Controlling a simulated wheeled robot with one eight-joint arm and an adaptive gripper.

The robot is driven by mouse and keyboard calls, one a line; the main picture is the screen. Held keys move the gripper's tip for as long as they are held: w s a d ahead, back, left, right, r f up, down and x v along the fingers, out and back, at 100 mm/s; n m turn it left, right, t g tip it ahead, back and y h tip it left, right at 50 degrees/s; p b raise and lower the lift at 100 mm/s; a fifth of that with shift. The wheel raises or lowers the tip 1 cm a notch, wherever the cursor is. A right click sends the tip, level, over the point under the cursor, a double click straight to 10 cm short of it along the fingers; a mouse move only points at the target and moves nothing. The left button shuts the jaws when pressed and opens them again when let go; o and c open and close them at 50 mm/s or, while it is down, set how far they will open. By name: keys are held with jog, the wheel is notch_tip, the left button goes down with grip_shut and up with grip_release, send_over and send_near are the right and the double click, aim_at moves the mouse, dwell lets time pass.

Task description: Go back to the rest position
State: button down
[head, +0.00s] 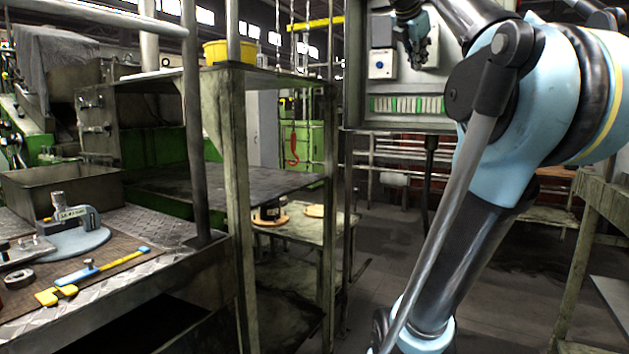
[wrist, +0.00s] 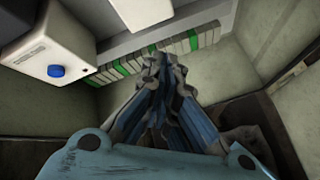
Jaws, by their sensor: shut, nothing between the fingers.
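My gripper (head: 420,62) is at the upper middle of the head view, in front of an open electrical cabinet (head: 462,76). Its fingers point downward and hold nothing. In the wrist view the dark and blue fingers (wrist: 157,64) come together at their tips and look shut. Beyond the tips lies a row of green and white modules (wrist: 160,54) inside the cabinet. A white box with a blue knob (wrist: 48,50) is to the left of the fingers. My arm covers much of the right side of the head view.
A workbench (head: 165,238) at left holds a metal tray (head: 60,187), a clamp-like grey tool (head: 72,219) and a yellow-and-blue caliper (head: 112,263). A metal frame with shelves (head: 237,190) stands left of centre. Another metal frame (head: 590,205) is at right. Open floor (head: 385,235) lies between.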

jog(key=s+a+f+m+g+y, duration=0.15)
jog(key=f+m, duration=0.25)
jog(key=f, duration=0.7)
jog(key=s+a+f+m+g, duration=0.1)
jog(key=s+f+m, duration=0.25)
jog(key=f, duration=0.75)
jog(key=s+a+f+m+g+y, duration=0.15)
jog(key=f+m, duration=0.35)
jog(key=f, duration=0.6)
jog(key=s+a+f+m+g+y, duration=0.1)
jog(key=s+a+f+m, duration=0.1)
jog(key=f, duration=0.8)
jog(key=s+a+f+m+g+y, duration=0.1)
jog(key=s+a+f+m, duration=0.1)
jog(key=s+f+m, duration=0.2)
jog(key=s+a+f+m, duration=0.2)
jog(key=s+f, duration=0.6)
jog(key=f, duration=0.9)
jog(key=shift+s+a+m+g+y, duration=0.2)
jog(key=shift+m+g+y, duration=0.2)
jog(key=shift+m, duration=0.65)
jog(key=shift+w+f, duration=0.2)
jog(key=shift+w, duration=0.3)
